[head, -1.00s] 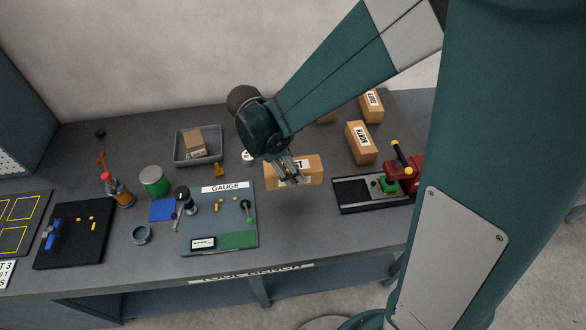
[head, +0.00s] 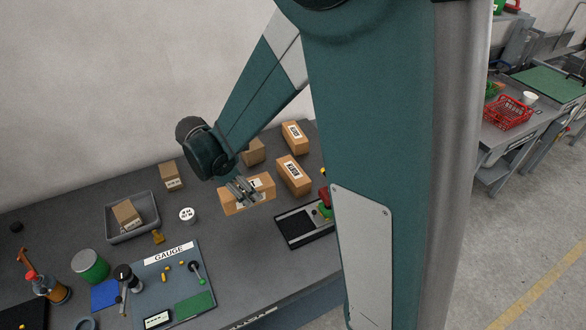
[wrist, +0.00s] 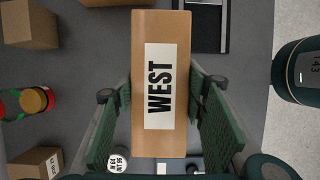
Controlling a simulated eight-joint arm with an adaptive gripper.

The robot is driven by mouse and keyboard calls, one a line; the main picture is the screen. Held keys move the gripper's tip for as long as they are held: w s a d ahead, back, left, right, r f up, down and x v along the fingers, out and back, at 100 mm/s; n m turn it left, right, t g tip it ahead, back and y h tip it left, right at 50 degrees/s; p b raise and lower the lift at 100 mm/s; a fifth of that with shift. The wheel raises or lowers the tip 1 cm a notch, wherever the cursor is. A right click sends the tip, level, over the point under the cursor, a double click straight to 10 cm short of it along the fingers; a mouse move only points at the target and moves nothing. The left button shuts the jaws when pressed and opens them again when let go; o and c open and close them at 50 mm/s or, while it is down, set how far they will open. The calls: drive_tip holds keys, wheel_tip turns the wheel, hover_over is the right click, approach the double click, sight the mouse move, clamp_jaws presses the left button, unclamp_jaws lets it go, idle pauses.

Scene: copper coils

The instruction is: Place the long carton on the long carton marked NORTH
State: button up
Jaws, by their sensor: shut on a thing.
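My gripper (head: 243,190) is shut on a long tan carton (head: 229,207) with a white label. In the wrist view the carton (wrist: 147,30) lies between the two green fingers, and its label reads WEST. In the head view the fingers cross part of this carton, and its height above the table is hard to judge. The long carton marked NORTH (head: 293,175) lies on the table just right of the held one, apart from it in the picture, with its labelled top bare.
Another long labelled carton (head: 294,137) lies behind the NORTH carton, with a smaller carton (head: 254,152) to its left. A black fixture (head: 300,228) is in front. A grey tray (head: 148,233) holding a small carton, a white round container (head: 187,215) and the GAUGE board (head: 180,280) are left.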

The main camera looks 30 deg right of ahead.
drive_tip(key=w+d+r+p, duration=0.2)
drive_tip(key=w+d, duration=0.3)
drive_tip(key=d, duration=0.6)
drive_tip(key=w+d+r+p, duration=0.2)
drive_tip(key=w+d, duration=0.3)
drive_tip(key=d, duration=0.6)
drive_tip(key=shift+w+d+r, duration=0.3)
drive_tip(key=shift+w+r, duration=0.1)
drive_tip(key=shift+r, duration=0.1)
drive_tip(key=shift+f, duration=0.15)
approach(298, 168)
drive_tip(key=shift+d+r, duration=0.2)
drive_tip(key=shift+d, duration=0.65)
drive_tip(key=shift+f+p, duration=0.3)
drive_tip(key=shift+f, duration=1.75)
drive_tip(key=shift+f, duration=0.15)
